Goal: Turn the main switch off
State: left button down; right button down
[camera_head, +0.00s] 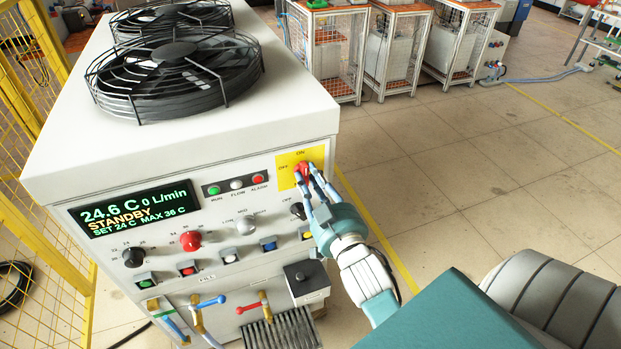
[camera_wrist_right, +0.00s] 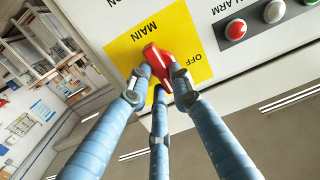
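My left gripper is in neither view.
Left of the switch are indicator lamps (camera_head: 236,184) and a display (camera_head: 136,208) reading STANDBY. Knobs, buttons and pipe valves (camera_head: 252,304) lie below. Two fans (camera_head: 176,75) sit on top. A yellow mesh fence (camera_head: 40,290) stands at left. Floor to the right is open.

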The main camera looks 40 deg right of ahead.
jog(key=shift+r+n, duration=0.1)
jog(key=shift+n, duration=0.2)
jog(key=n+p, duration=0.2)
jog(key=n, duration=0.1)
jog(key=shift+a+r, duration=0.1)
jog(key=shift+a, duration=0.05)
jog(key=n+p, duration=0.1)
jog(key=n, duration=0.3)
jog(key=shift+a+n, duration=0.15)
jog(key=shift+n, duration=0.25)
jog(key=n+p, duration=0.1)
jog(key=n, duration=0.3)
jog(key=shift+w+a+n, duration=0.1)
jog(key=shift+a+n, duration=0.05)
jog(key=shift+n, duration=0.15)
jog(key=n, duration=0.4)
jog(key=shift+a+f+n, duration=0.2)
jog(key=shift+n, duration=0.5)
jog(key=c, duration=1.5)
grip_release()
jog(key=shift+c, duration=0.2)
